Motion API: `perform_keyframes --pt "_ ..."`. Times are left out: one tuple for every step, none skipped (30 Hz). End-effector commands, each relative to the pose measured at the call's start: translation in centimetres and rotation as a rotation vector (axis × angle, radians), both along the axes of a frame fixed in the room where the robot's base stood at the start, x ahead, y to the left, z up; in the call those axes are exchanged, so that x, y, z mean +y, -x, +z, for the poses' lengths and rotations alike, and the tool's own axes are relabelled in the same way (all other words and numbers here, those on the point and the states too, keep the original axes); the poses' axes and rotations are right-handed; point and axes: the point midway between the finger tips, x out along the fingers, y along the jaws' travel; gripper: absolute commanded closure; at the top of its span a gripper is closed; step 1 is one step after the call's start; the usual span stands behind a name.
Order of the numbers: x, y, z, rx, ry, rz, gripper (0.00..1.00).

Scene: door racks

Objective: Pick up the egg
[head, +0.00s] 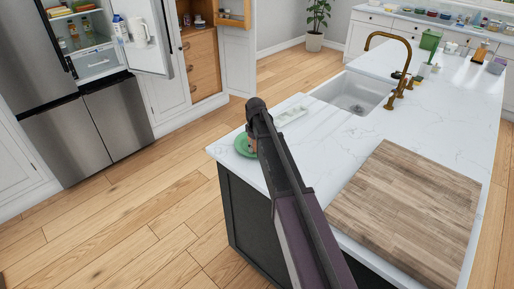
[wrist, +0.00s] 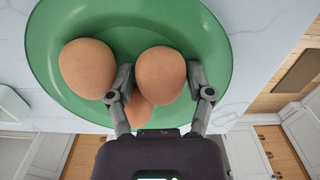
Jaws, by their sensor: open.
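Several brown eggs lie on a green plate (wrist: 122,22). In the wrist view, one egg (wrist: 160,75) is between the two fingers of my gripper (wrist: 160,85), a second egg (wrist: 87,68) is just left of the left finger, and a third egg (wrist: 138,113) is partly hidden behind the left finger and the middle egg. The gripper is open, with a finger on each side of the middle egg and a gap visible at the right. In the head view the plate (head: 243,146) sits at the counter's near left corner, and my arm hides much of it.
The white marble counter (head: 345,133) holds a wooden board (head: 405,205) at right, a sink (head: 352,93) with a brass tap (head: 392,70), and a pale tray (head: 291,115) close behind the plate. An open fridge (head: 95,60) stands at left. Floor is clear between.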

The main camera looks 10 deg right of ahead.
Motion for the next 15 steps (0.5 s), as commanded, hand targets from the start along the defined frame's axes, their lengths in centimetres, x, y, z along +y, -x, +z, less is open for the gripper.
perform_keyframes --pt "0.01 0.0 0.0 0.0 0.0 0.0 0.33" --pt "0.02 0.0 0.0 0.0 0.0 0.0 0.33" --pt "0.02 0.0 0.0 0.0 0.0 0.0 0.33" --pt "0.03 0.0 0.0 0.0 0.0 0.0 0.33" --pt "0.03 0.0 0.0 0.0 0.0 0.0 0.33" --pt "0.04 0.0 0.0 0.0 0.0 0.0 0.45" --pt "0.04 0.0 0.0 0.0 0.0 0.0 0.54" --pt "0.04 0.0 0.0 0.0 0.0 0.0 0.57" --pt "0.05 0.0 0.0 0.0 0.0 0.001 0.58" --pt "0.05 0.0 0.0 0.0 0.0 0.001 0.58" --pt "0.05 0.0 0.0 0.0 0.0 0.001 0.58" --pt "0.05 0.0 0.0 0.0 0.0 0.001 0.58" --pt "0.06 0.01 0.0 0.0 0.0 0.001 0.58" --pt "0.06 0.01 0.0 0.0 0.0 0.001 0.58" --pt "0.06 0.0 -0.01 0.0 0.0 0.001 0.58"
